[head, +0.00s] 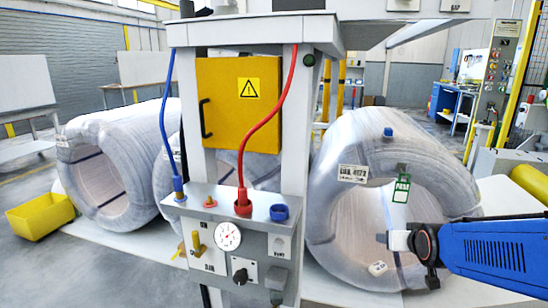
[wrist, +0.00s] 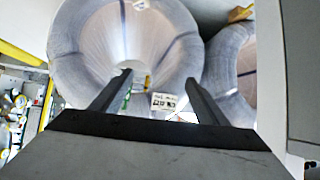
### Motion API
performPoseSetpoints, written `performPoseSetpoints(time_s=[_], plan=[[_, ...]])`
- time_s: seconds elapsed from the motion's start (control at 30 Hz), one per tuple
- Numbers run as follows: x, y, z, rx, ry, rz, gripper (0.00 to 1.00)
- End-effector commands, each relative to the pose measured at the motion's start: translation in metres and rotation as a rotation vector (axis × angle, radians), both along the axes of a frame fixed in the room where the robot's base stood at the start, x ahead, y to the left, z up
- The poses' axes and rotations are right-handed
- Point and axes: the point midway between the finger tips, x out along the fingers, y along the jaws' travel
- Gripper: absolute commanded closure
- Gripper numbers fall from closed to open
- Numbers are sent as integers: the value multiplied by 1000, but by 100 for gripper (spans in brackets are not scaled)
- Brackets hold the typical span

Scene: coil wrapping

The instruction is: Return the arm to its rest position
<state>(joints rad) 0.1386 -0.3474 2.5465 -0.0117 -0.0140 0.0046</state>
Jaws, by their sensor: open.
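My gripper (wrist: 158,78) is open and empty in the wrist view, its two dark fingers apart with nothing between them. In the head view my blue arm (head: 495,255) reaches in from the right edge, its wrist in front of the right wrapped coil (head: 340,225). The fingers are hard to make out there. The coil lies on its side in clear film, with a green PASS tag (head: 402,184) and a white printed label (head: 353,173) on its face. The wrist view looks onto a coil face (wrist: 75,35) with a white label (wrist: 168,101); I cannot tell the gap to it.
A grey machine post with a yellow warning box (head: 240,125) and a control panel (head: 235,240) stands mid-view, with blue and red hoses. More wrapped coils (head: 95,170) lie left of it. A yellow bin (head: 40,216) sits at far left. A yellow roller (head: 530,183) is at right.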

Motion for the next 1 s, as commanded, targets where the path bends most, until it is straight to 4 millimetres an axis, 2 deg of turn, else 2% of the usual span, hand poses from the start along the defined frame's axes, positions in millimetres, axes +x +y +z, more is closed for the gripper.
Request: performPoseSetpoints(time_s=[0.3,0.6,0.7,0.8,1.0], plan=[[-103,38,5,25,240,63,32],[-208,61,5,37,456,115,32],[-231,64,4,39,503,124,32],[-244,65,4,40,530,131,32],[-250,66,4,40,543,133,32]])
